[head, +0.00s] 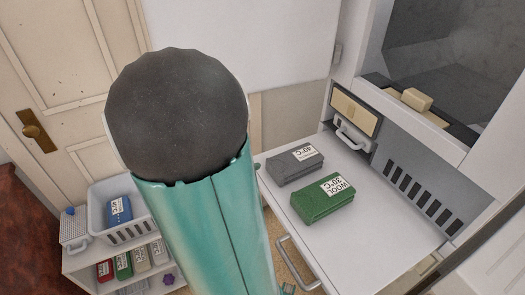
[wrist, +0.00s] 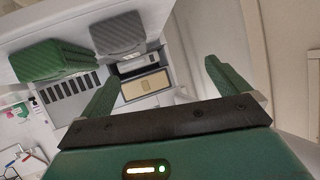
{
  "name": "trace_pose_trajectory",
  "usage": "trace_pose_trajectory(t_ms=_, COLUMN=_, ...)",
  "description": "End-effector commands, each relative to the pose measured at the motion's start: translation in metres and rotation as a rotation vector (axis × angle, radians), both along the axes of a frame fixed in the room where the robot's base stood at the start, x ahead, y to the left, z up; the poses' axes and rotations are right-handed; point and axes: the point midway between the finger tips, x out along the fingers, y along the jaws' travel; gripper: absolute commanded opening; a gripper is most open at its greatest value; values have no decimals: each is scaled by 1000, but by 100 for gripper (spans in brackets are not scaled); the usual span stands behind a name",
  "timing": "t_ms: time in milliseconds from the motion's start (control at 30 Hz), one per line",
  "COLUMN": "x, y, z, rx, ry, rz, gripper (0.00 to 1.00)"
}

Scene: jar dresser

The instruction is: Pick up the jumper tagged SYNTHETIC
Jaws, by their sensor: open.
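A grey folded jumper (head: 294,164) lies on the white top at the right; its tag shows 40°C, and I cannot read the word with it. A green folded jumper (head: 322,198), tagged WOOL 30°C, lies beside it. In the wrist view, the grey jumper (wrist: 118,34) and green jumper (wrist: 52,60) show upper left, tags out of sight. No tag legibly reads SYNTHETIC. My gripper (wrist: 161,72) is open and empty, its green fingers apart from both jumpers. In the head view my arm hides the gripper.
A white basket (head: 136,233) holds a blue folded item (head: 119,210), its tag too small to read. Several tagged folded items, one red (head: 104,271), sit on the shelf below. A grey slotted panel (head: 420,188) borders the white top (head: 373,225), whose front part is clear.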

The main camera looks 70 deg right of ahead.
Motion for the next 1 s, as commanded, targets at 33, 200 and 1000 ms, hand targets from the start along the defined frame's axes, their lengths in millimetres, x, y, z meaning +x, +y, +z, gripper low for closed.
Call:
trace_pose_trajectory(t_ms=33, x=-19, y=0, z=-6, rx=9, ry=46, rz=-80, gripper=100)
trace_pose_trajectory(t_ms=200, x=-51, y=2, z=-12, rx=22, ry=121, rz=-210, gripper=100)
trace_pose_trajectory(t_ms=1000, x=-113, y=-80, z=-54, rx=23, ry=121, rz=-208, gripper=100)
